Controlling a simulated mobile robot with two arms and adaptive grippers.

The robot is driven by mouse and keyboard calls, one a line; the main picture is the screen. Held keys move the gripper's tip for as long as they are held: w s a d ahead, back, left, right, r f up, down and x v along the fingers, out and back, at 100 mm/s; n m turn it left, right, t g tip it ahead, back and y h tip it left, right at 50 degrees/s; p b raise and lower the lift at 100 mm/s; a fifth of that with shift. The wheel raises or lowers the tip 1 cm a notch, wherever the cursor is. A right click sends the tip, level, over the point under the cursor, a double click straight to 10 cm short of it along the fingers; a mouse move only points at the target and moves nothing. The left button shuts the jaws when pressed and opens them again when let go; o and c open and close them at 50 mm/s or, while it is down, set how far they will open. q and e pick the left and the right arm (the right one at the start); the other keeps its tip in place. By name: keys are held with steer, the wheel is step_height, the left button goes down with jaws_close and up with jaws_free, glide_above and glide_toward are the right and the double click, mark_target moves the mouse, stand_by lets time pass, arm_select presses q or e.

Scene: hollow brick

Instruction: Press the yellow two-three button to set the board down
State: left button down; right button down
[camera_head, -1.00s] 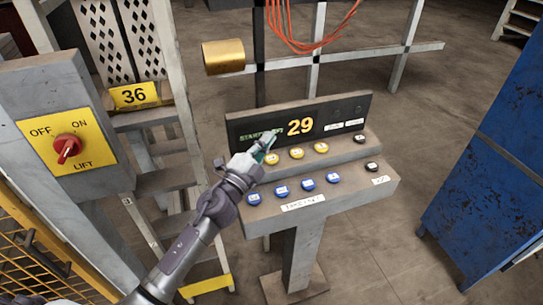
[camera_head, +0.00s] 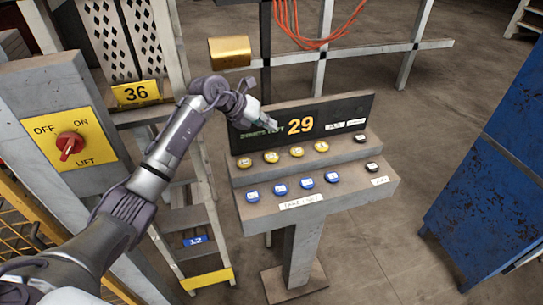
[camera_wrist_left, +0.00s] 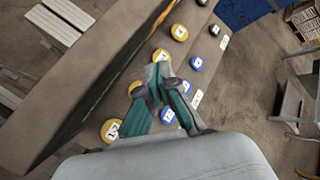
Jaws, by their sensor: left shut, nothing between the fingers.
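The grey console (camera_head: 225,178) carries a back row of yellow buttons and a front row of blue buttons. The second yellow button from the left (camera_head: 271,157) seems to be the two-three one, but its label is too small to read. In the left wrist view it seems to be the yellow button (camera_wrist_left: 135,88) partly hidden beside my fingers. My left gripper (camera_head: 268,122) is shut and empty, in front of the dark display panel (camera_head: 350,108) and above the yellow row. In the left wrist view its fingers (camera_wrist_left: 160,80) hang over the buttons. My right gripper is not in view.
The display reads 29. Black buttons (camera_head: 361,138) sit at the console's right end. A lift switch box (camera_head: 70,146) and a ladder (camera_head: 208,275) stand left. A blue cabinet (camera_head: 490,170) stands right. Open floor (camera_head: 385,215) lies between console and cabinet.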

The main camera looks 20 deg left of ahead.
mark_target(269, 157)
arm_select(q)
steer(key=shift+f, duration=0.1)
step_height(269, 157, down, 8)
steer(key=b, duration=0.6)
steer(key=shift+d+f, duration=0.1)
steer(key=shift+f, duration=0.25)
steer(key=shift+f, duration=0.1)
stand_by(1.1)
steer(key=shift+f+b, duration=0.3)
